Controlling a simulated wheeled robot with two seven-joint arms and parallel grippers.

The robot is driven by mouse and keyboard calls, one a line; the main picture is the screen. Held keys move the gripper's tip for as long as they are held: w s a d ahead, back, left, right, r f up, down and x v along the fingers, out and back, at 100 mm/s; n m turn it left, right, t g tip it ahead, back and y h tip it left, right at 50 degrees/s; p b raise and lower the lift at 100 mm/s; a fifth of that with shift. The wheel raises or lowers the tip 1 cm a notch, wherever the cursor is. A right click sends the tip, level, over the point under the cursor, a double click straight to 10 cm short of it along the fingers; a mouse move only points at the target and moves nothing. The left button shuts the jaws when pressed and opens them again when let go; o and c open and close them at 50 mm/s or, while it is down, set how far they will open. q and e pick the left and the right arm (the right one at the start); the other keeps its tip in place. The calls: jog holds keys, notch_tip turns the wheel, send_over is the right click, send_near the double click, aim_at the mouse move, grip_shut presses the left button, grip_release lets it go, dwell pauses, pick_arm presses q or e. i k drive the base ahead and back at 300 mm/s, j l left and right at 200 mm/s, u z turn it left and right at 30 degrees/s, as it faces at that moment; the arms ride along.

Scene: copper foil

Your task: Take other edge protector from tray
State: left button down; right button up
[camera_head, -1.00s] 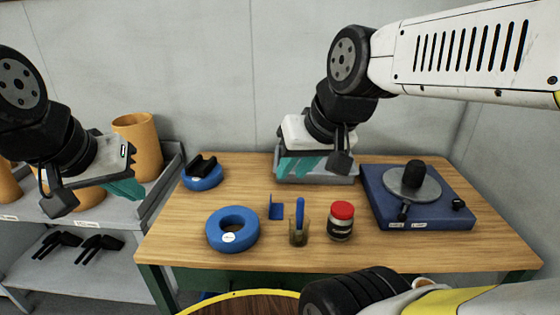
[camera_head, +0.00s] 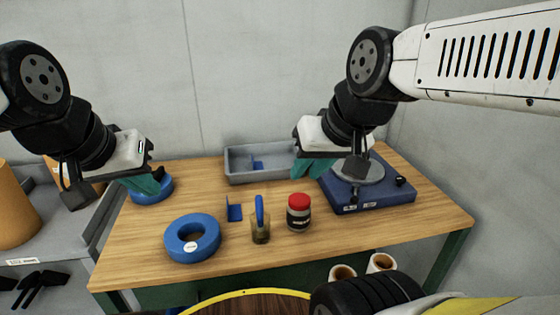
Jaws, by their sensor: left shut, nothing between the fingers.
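The grey tray (camera_head: 238,178) stands at the back of the table, with a blue edge protector (camera_head: 257,164) inside it. Another blue L-shaped edge protector (camera_head: 234,210) stands on the table in front of the tray. My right gripper (camera_head: 316,171), with teal fingers, is just right of the tray by the blue turntable base. I cannot tell whether it is open, and I see nothing in it. My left gripper (camera_head: 147,186) is shut and empty, in front of a blue disc (camera_head: 155,195) at the table's left, partly hiding it.
The blue turntable (camera_head: 368,203) is at the right. Grey shelving (camera_head: 40,238) stands left. The front right tabletop is clear.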

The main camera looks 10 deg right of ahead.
aim_at(258, 166)
jog(key=z, duration=0.2)
jog(key=i+l+u, duration=0.1)
jog(key=u, duration=0.25)
jog(key=l+u, duration=0.2)
jog(key=u, duration=0.2)
jog(key=i+l+u, duration=0.1)
jog(key=u, duration=0.25)
jog(key=l, duration=0.05)
